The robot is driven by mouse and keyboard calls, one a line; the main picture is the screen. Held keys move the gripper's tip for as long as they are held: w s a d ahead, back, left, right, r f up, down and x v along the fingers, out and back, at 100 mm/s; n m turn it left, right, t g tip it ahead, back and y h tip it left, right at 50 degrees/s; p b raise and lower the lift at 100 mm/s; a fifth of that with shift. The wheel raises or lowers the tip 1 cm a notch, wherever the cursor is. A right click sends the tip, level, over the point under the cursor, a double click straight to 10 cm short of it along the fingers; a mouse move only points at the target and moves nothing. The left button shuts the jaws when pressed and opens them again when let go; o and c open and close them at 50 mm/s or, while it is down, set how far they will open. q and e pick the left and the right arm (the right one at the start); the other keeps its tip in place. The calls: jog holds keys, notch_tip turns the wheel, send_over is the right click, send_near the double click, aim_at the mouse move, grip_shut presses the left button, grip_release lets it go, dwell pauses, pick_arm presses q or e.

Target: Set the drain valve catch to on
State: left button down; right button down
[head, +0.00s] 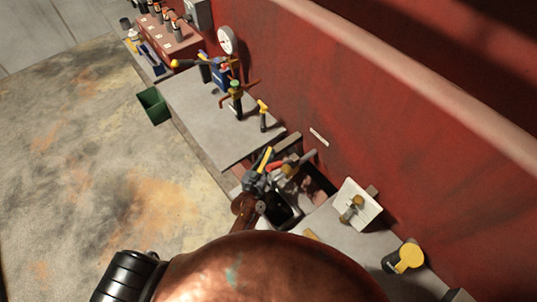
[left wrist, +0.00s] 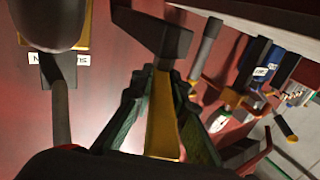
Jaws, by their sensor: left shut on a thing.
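My left gripper (left wrist: 158,100) is shut on a yellow bar (left wrist: 163,128), which stands between its two dark green fingers in the left wrist view. A dark block-shaped crosspiece (left wrist: 152,35) lies at the bar's far end, so it looks like a hammer. In the head view my left gripper (head: 262,180) is over the dark recess in the bench, with the yellow piece (head: 266,158) sticking up from it. I cannot tell for sure which fitting is the drain valve catch, or how it is set. My right gripper is not in view.
A red wall (head: 400,120) runs behind the grey bench (head: 200,110). A white plate (head: 368,212) and yellow disc (head: 409,257) are nearer. A green bin (head: 153,106) stands left.

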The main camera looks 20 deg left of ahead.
pick_arm(q)
jog(key=c, duration=1.9)
grip_release()
jog(key=s, duration=0.8)
jog(key=s+a, duration=0.1)
jog(key=s, duration=0.3)
jog(key=shift+c, duration=0.6)
